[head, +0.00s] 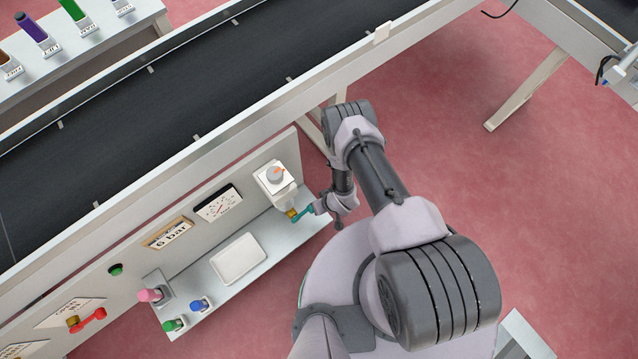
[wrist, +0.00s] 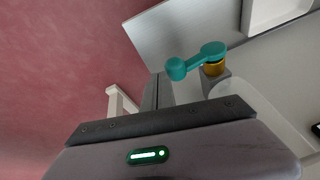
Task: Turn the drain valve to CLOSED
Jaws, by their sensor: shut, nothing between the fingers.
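A valve with a teal lever (head: 303,212) and a brass-coloured body (head: 291,213) is at the right end of the white panel, under a box with a dial. The teal lever (wrist: 196,61) and its brass collar (wrist: 214,68) show close up in the wrist view, with a round knob on the lever's free end. My gripper (wrist: 157,84) is shut and empty, its fingers just below the knob in the picture. I cannot tell if they touch. A second valve with a red lever (head: 94,316) is at the far lower left. No readable label marks either as the drain valve.
A dark conveyor (head: 150,110) runs behind. Red floor is free at right.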

